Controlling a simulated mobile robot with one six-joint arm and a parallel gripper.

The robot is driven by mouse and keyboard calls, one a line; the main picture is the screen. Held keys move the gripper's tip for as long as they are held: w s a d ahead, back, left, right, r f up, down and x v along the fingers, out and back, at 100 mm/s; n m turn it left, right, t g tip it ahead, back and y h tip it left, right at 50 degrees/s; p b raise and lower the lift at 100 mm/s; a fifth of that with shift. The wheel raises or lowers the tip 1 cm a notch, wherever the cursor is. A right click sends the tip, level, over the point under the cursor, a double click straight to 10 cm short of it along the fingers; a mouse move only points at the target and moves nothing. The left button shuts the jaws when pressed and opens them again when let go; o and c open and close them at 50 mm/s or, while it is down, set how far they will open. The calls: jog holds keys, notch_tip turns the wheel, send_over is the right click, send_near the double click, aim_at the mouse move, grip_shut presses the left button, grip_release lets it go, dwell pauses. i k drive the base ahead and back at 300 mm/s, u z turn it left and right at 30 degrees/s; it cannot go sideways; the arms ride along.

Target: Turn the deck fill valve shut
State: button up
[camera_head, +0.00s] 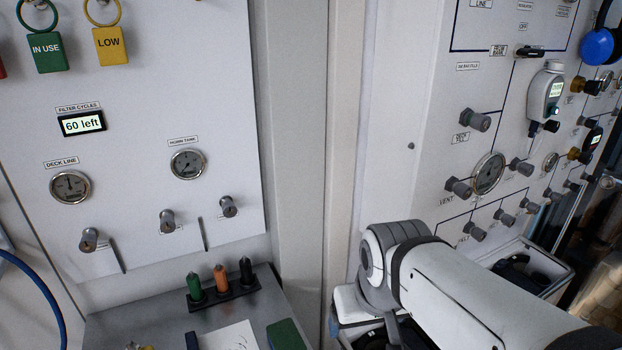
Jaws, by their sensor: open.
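A pale wall panel (150,130) fills the left of the view. It has a round gauge labelled DECK LINE (70,187) and a second round gauge (188,164) to its right. Below them are three grey valve knobs: a left one (88,240), a middle one (167,221) and a right one (229,207). I can read no label naming any of these the deck fill valve. My white arm is at the lower right, apart from these knobs. My gripper is not in view.
A small display reading 60 left (82,123) is above the gauges. A green IN USE tag (46,50) and yellow LOW tag (111,45) hang above. Below, a metal shelf (160,317) bears a rack of markers (223,291). Another panel (440,95) with several knobs stands right.

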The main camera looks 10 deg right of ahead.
aim_at(481, 122)
jog(key=u, duration=0.1)
jog(key=k, duration=0.55)
jog(key=z, duration=1.3)
jog(key=i, duration=0.45)
jog(key=z, duration=0.5)
